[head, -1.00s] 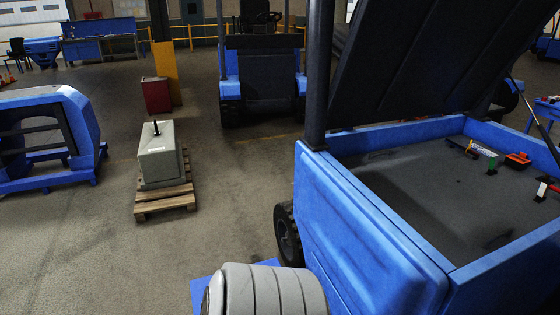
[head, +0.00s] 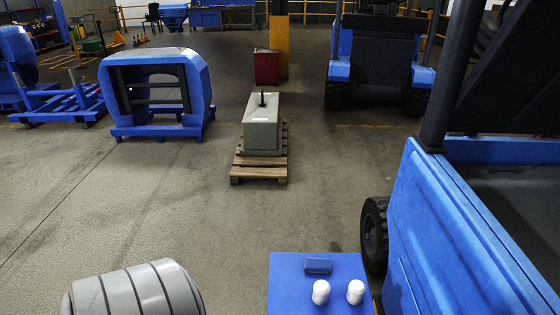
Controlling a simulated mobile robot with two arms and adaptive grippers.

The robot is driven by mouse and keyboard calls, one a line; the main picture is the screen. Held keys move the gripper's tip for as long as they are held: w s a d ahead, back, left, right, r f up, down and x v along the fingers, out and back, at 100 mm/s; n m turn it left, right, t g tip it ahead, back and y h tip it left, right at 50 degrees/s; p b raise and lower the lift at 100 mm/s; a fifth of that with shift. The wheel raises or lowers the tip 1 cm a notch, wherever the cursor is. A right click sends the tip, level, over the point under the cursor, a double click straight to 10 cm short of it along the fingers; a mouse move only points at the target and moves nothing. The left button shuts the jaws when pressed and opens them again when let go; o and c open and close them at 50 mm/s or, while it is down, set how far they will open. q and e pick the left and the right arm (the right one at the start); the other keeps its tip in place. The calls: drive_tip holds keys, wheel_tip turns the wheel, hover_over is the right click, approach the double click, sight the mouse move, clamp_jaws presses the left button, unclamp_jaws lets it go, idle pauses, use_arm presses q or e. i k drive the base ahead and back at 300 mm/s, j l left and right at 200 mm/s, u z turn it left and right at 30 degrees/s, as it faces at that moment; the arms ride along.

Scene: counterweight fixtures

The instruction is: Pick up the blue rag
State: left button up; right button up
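A small dark blue folded thing (head: 317,265), which looks like the blue rag, lies on a bright blue table top (head: 285,288) at the bottom centre right. One white rounded cylinder (head: 321,292) and another white cylinder (head: 355,291) stand on the same top, just in front of it. Nothing is touching the folded thing from above. Neither of my grippers is in view.
A blue vehicle (head: 440,235) with a black wheel (head: 374,236) stands close right of the table. A grey block (head: 262,130) sits on a wooden pallet (head: 258,174) beyond. A blue frame (head: 157,92) stands at left. The floor between is clear.

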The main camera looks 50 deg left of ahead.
sight(312, 265)
drive_tip(key=u, duration=1.3)
drive_tip(key=z, duration=3.35)
drive_tip(key=u, duration=3.25)
drive_tip(key=i+l, duration=0.2)
drive_tip(key=i, duration=0.15)
drive_tip(key=j+u, duration=0.05)
